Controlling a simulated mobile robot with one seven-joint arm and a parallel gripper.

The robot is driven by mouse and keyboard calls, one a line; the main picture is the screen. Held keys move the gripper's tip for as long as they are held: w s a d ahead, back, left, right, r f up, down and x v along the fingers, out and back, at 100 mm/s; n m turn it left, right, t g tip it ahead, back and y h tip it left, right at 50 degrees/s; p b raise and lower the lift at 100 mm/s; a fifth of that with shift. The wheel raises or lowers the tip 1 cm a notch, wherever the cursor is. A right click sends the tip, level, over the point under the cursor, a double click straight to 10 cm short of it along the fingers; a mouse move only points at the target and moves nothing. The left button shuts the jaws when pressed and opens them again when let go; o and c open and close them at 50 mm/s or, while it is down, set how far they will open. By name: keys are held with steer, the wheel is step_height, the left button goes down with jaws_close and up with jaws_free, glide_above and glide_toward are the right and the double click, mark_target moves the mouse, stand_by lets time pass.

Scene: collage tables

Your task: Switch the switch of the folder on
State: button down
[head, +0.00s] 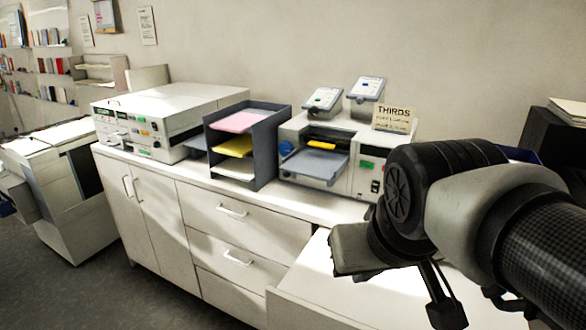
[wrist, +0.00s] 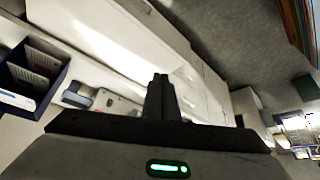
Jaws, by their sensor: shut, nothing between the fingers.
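The folder (head: 318,150) is a white and grey machine on the counter in the head view, with a grey tray at its front and two tilted panels on top. A small dark switch (head: 375,187) with a bit of red shows low on its right front; its position is too small to tell. A sign reading "THIRDS" (head: 394,118) stands on the folder's right end. My gripper (wrist: 160,78) is shut and empty in the wrist view. In the head view my arm is right of and nearer than the folder, with the gripper pointing down, apart from the folder.
A grey paper tray rack (head: 268,146) with pink, yellow and white sheets stands left of the folder. A larger white machine (head: 165,108) is further left. White drawers (head: 222,235) are below the counter. A dark blue box with papers (wrist: 33,100) shows left in the wrist view.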

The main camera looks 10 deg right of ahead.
mark_target(375, 187)
steer(key=w+d+f+n+t+h+b, duration=0.1)
steer(key=w+d+f+t+b, duration=0.3)
steer(key=w, duration=0.6)
steer(key=w+d+n+h+b, duration=0.1)
steer(key=w+d+h+b, duration=0.1)
steer(key=w+b, duration=0.6)
steer(key=w+d+f+n+t+y+b, duration=0.1)
steer(key=w+d+f+b, duration=0.3)
steer(key=w, duration=0.5)
steer(key=w+d+f+n+t+y+b, duration=0.2)
steer(key=w+d+f+n+t+b, duration=0.1)
steer(key=w+f, duration=0.4)
steer(key=w+d+f+n+t+y+b, duration=0.1)
steer(key=w+d+f+n+t+b, duration=0.1)
steer(key=w+d+f, duration=0.4)
steer(key=shift+w+d+f+n+y+b, duration=0.15)
steer(key=shift+w+n+b, duration=0.4)
steer(key=shift+w, duration=0.9)
steer(key=shift+w+d+n+y+b, duration=0.2)
steer(key=shift+w+b, duration=0.6)
steer(key=shift+w, duration=0.6)
steer(key=shift+a, duration=0.15)
